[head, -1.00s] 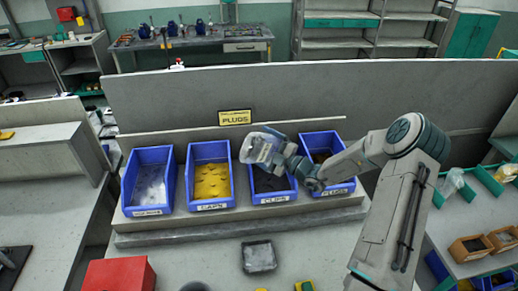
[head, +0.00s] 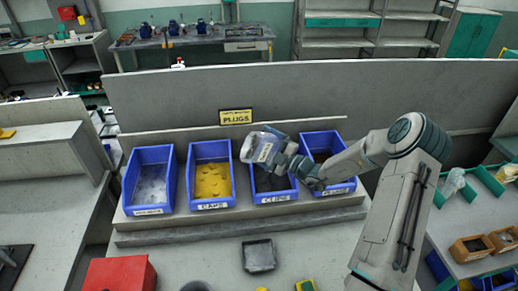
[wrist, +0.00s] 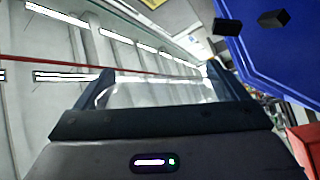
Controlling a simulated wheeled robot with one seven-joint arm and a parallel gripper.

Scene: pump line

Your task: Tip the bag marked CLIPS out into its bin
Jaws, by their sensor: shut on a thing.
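My gripper (head: 290,165) is shut on a clear bag (head: 258,147) with a white label, too small to read. It holds the tilted bag above the back of the blue bin labelled CLIPS (head: 273,198), which has dark pieces inside. The gripper and bag hide part of that bin. In the wrist view the clear bag (wrist: 155,93) shows between my gripper's fingers (wrist: 160,90). Two dark pieces (wrist: 227,27) show there against a blue bin wall (wrist: 285,60); I cannot tell if they are falling. How much the bag holds is unclear.
Left of the CLIPS bin are the CAPS bin (head: 211,205) with yellow pieces and a bin of pale pieces (head: 149,210). The PLUGS bin (head: 322,140) is close on the right. A yellow PLUGS sign (head: 236,117) stands behind. A dark tray (head: 259,256) and red box (head: 120,273) are in front.

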